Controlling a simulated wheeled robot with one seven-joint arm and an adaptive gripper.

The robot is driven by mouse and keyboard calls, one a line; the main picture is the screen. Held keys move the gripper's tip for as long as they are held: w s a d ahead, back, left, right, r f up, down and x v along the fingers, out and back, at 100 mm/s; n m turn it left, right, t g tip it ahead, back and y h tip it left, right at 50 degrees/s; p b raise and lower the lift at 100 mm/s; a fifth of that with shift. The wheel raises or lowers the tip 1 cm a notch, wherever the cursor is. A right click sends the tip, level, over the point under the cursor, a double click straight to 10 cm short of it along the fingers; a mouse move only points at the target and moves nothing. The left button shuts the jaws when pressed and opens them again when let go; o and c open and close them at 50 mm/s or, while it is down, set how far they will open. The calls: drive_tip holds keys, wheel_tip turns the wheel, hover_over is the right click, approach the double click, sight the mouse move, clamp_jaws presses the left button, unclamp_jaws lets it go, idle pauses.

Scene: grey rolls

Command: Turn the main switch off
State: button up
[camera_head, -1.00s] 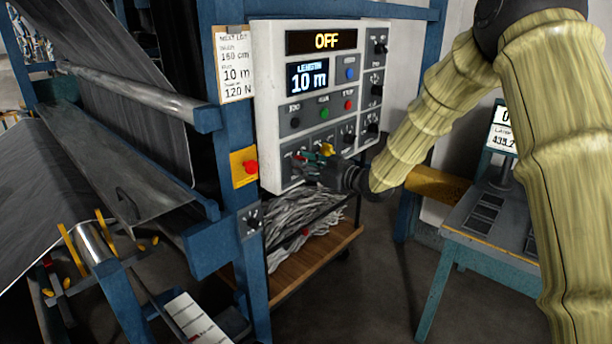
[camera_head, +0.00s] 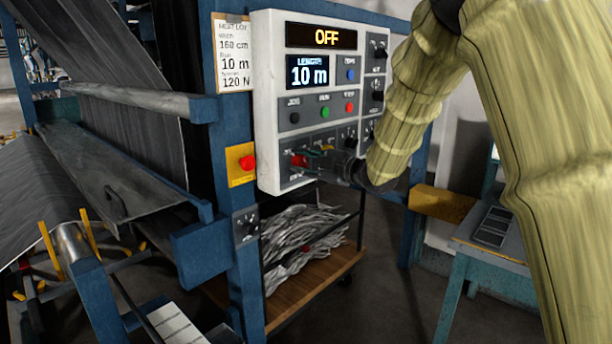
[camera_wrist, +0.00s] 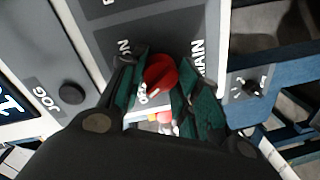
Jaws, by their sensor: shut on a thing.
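The main switch is a red rotary knob on the lower left of the white control panel (camera_head: 265,100). In the wrist view the red knob (camera_wrist: 160,73) sits between the two green-padded fingers of my gripper (camera_wrist: 164,72), which is shut on it. A white mark on the knob faces the OFF lettering at lower left; ON is at upper left and MAIN at right. In the head view the knob (camera_head: 299,160) is partly visible beside my gripper (camera_head: 312,157).
The panel also holds a length display (camera_head: 308,74) reading 10 m, jog, run and stop buttons, and black knobs. A red button on a yellow plate (camera_head: 241,164) is on the blue post at left. A cart with grey strips (camera_head: 300,240) stands below the panel.

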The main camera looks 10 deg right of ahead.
drive_tip(key=shift+n+b, duration=1)
drive_tip(key=shift+b, duration=0.1)
drive_tip(key=shift+r, duration=0.1)
drive_tip(key=o, duration=1.1)
drive_tip(key=shift+c, duration=0.2)
drive_tip(key=f+v, duration=0.1)
drive_tip(key=v, duration=1.1)
drive_tip(key=shift+r, duration=0.4)
